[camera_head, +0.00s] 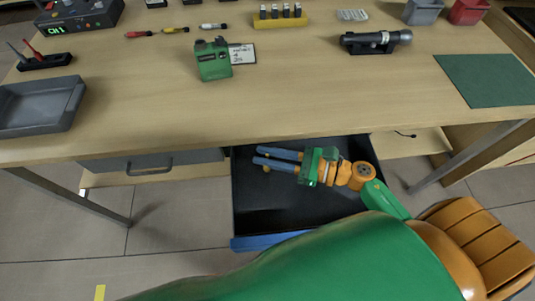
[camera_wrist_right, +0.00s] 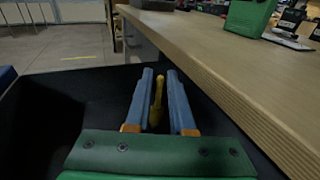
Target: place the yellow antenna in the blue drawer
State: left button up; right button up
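The blue drawer (camera_head: 262,241) is pulled out under the desk; its inside is black and its blue front edge faces me. My right gripper (camera_head: 265,160) is inside the drawer's outline in the head view, its two blue fingers pointing left. The yellow antenna (camera_wrist_right: 157,102) stands between these fingers in the right wrist view, with narrow dark gaps beside it. In the head view only small yellow bits of the antenna (camera_head: 266,169) show by the fingers. I cannot tell whether the fingers grip it or whether it touches the drawer floor. My left gripper is out of view.
The wooden desk (camera_head: 300,110) overhangs the drawer's back; its edge runs close on the right in the wrist view. A closed grey drawer (camera_head: 190,160) is to the left. On the desk are a green device (camera_head: 213,62), a grey tray (camera_head: 40,108) and a black cylinder (camera_head: 376,42).

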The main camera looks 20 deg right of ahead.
dwell(0.3)
jog(key=shift+r, duration=0.1)
jog(key=b+v, duration=0.2)
jog(key=v, duration=0.9)
jog(key=shift+s+d+b, duration=0.1)
jog(key=shift+d+b, duration=0.05)
jog(key=shift+b, duration=0.15)
jog(key=shift+s+d+r, duration=0.1)
jog(key=shift+s+d, duration=0.05)
jog(key=shift+d, duration=0.1)
